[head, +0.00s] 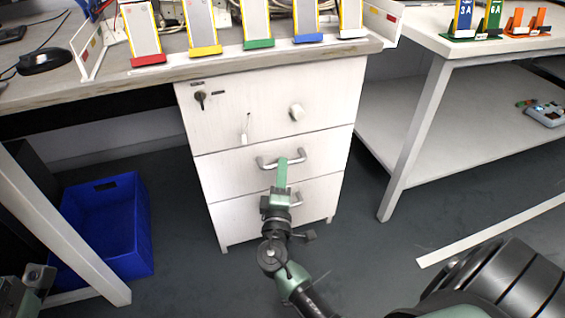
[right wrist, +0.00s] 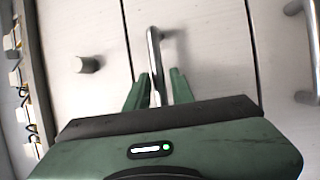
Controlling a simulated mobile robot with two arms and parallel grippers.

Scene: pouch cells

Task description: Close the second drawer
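The white drawer cabinet (head: 232,128) stands under the bench with three stacked fronts. The second drawer (head: 225,178) is the middle one, with a curved metal handle (head: 268,163). Its front looks about flush with the others; I cannot tell if a small gap is left. My right gripper (head: 283,162) reaches to this handle. In the right wrist view its two green fingers (right wrist: 157,80) stand apart, with the second drawer's handle (right wrist: 153,48) running between them and space beside it. Part of my left gripper (head: 36,278) shows at the lower left edge, its opening unclear.
The top drawer has a knob (head: 296,112) and a key in its lock (head: 201,97). The bottom drawer's handle (head: 297,199) is just below my right gripper. A blue crate (head: 135,225) stands on the floor at left. A white table (head: 425,130) stands at right.

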